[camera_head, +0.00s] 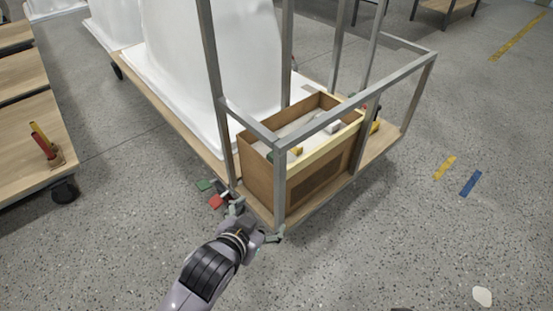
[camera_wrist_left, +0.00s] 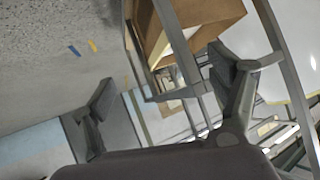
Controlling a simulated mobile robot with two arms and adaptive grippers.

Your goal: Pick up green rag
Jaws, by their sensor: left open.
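A small flat green piece, which looks like the green rag (camera_head: 205,185), lies on the floor beside the cart's lower edge in the head view. A red piece (camera_head: 217,201) lies close to it on the near side. My left gripper (camera_head: 258,221) is open and empty, with its fingers spread near the cart's front corner, to the right of the green rag and apart from it. In the left wrist view the open fingers (camera_wrist_left: 162,85) have nothing between them, and I cannot make out the rag there. My right gripper is not in view.
A metal-framed cart (camera_head: 279,185) carries a brown box (camera_head: 255,177) with small items and a large white shell (camera_head: 230,60). Its posts stand close to my left gripper. A wooden trolley (camera_head: 30,150) is at left. Open floor lies right, with yellow (camera_head: 444,168) and blue (camera_head: 470,184) strips.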

